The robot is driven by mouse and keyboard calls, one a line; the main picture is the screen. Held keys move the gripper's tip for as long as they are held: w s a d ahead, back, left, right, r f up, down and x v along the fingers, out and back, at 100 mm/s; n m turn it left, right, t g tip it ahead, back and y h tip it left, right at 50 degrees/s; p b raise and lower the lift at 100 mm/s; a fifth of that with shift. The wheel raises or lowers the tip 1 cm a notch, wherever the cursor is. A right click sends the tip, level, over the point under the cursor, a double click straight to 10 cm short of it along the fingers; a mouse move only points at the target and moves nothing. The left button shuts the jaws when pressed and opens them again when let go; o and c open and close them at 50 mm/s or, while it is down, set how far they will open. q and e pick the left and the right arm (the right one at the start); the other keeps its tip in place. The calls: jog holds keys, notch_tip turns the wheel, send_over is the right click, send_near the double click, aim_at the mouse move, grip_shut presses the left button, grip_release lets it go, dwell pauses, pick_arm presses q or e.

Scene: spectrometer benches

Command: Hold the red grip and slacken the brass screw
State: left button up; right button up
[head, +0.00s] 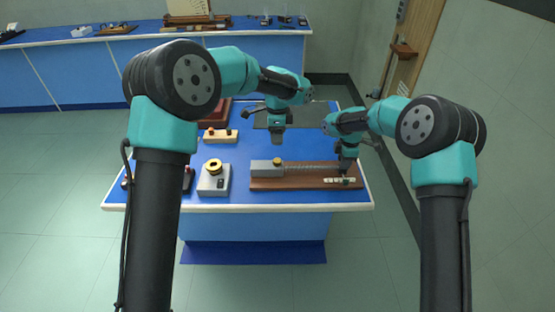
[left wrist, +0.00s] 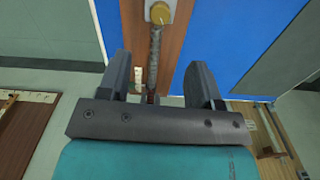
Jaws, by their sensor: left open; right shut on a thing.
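A brass screw (head: 277,161) stands on a grey block (head: 262,168) at the left of a long wooden board (head: 300,184). A ridged grey rod runs from the block to the right. The screw also shows at the top of the left wrist view (left wrist: 160,13), beyond my finger tips. My left gripper (head: 277,142) is open and empty, above and behind the board. My right gripper (head: 345,173) is down at the board's right end, shut on what appears to be the red grip; the fingers hide its colour and shape.
Left of the board stands a grey box (head: 213,183) with a brass ring on top. Behind it lies a pale block (head: 219,136) with coloured knobs. A small pale strip (head: 340,181) lies at the board's front right. The blue table front edge is bare.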

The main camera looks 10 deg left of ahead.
aim_at(277, 160)
pick_arm(q)
notch_tip(277, 160, down, 12)
dwell(0.6)
jog(key=c, duration=0.9)
